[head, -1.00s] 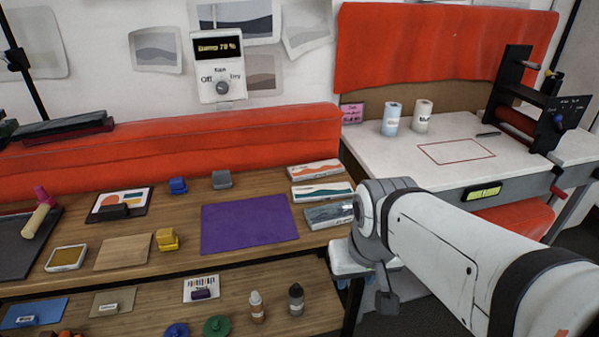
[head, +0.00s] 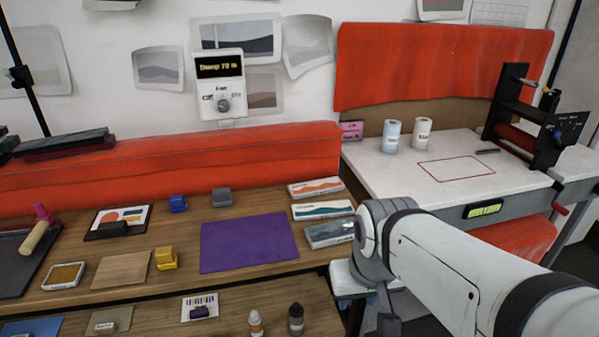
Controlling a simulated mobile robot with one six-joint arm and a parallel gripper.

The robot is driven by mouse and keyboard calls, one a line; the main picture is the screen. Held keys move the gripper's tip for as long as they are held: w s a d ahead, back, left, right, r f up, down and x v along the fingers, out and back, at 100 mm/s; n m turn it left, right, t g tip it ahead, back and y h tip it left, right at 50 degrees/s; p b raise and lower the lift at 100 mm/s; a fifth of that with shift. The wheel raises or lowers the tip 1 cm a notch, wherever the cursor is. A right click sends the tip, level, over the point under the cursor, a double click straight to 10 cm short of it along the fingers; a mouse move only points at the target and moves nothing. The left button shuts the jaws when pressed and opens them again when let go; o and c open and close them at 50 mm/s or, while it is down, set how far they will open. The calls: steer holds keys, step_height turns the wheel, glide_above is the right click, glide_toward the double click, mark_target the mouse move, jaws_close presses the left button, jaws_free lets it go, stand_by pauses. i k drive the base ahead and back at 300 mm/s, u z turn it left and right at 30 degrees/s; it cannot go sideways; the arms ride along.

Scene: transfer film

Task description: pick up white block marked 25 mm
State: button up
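I cannot make out any white block with a readable 25 mm mark. A small pale block (head: 106,327) sits on a tan mat on the lower shelf, at the bottom left; its marking is too small to read. My white and grey arm reaches in from the lower right, over the gap between the wooden bench and the white table. My gripper does not show.
The wooden bench (head: 225,285) holds a purple mat (head: 248,242), a yellow block (head: 166,259), a blue block (head: 178,203), a grey block (head: 221,197) and several flat boxes. Two rolls (head: 391,136) and a black press (head: 510,110) stand on the white table (head: 380,170).

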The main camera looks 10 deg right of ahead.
mark_target(337, 231)
steer(key=z, duration=1.2)
steer(key=k, duration=0.6)
steer(key=u, duration=0.75)
steer(key=i, duration=1)
